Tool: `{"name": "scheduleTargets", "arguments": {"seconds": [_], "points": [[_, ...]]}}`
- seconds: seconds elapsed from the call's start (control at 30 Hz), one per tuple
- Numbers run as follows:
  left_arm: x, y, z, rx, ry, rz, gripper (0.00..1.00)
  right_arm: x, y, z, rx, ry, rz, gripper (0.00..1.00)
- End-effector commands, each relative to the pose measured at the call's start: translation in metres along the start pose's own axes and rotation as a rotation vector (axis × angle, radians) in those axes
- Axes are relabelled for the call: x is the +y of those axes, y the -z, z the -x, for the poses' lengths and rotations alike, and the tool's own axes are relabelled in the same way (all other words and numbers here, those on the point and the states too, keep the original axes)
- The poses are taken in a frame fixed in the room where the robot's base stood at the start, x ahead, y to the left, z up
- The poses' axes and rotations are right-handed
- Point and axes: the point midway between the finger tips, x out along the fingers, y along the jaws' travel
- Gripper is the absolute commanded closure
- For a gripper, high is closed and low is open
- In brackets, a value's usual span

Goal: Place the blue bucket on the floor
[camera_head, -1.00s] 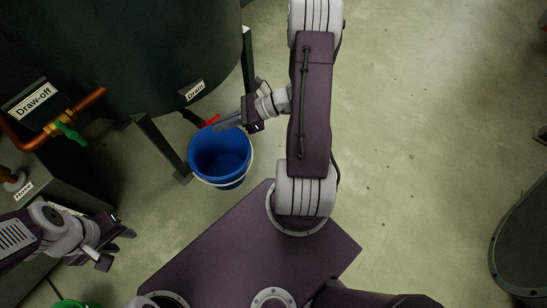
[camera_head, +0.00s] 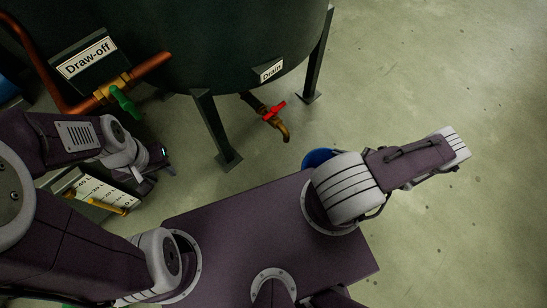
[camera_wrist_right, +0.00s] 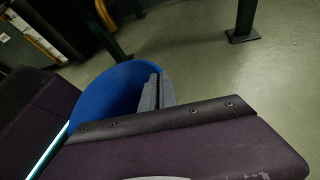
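The blue bucket (camera_head: 317,157) shows only as a small piece of rim and wall in the head view, behind my right arm at the front edge of my base. In the right wrist view the bucket (camera_wrist_right: 103,94) fills the left middle. My right gripper (camera_wrist_right: 156,90) has its grey fingers close together at the bucket's right rim and looks shut on it. In the head view my right gripper is hidden. The bucket's bottom is hidden, so I cannot tell its height above the floor (camera_head: 430,230). My left gripper (camera_head: 158,164) is apart from the bucket, its finger gap unclear.
A dark tank on legs stands behind, with a red-handled drain tap (camera_head: 274,112) left of the bucket and a green-handled draw-off valve (camera_head: 123,101) further left. A tank leg (camera_head: 315,70) stands beyond the bucket. The floor to the right is clear.

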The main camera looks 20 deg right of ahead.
Motion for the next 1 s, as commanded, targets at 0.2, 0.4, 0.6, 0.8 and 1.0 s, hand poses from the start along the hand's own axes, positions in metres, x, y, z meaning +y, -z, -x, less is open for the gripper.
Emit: {"name": "scheduleTargets", "arguments": {"seconds": [0.2,0.4,0.6,0.8,1.0], "points": [[0.000,-0.001,-0.005,0.000,0.000,0.000,0.64,0.002,-0.008,-0.021,-0.003,-0.005,0.000,1.00],[0.000,-0.003,-0.022,0.000,0.000,0.000,0.64,0.006,-0.031,-0.083,0.000,-0.009,0.001,1.00],[-0.001,-0.005,-0.042,0.000,0.000,0.000,0.64,0.009,-0.054,-0.141,0.001,-0.008,0.005,1.00],[-0.001,-0.005,-0.049,0.000,0.000,0.000,0.64,0.009,-0.069,-0.166,0.000,-0.001,0.002,1.00],[-0.001,-0.006,-0.059,0.000,0.000,0.000,0.64,0.008,-0.060,-0.170,-0.001,0.001,0.000,1.00]]}}
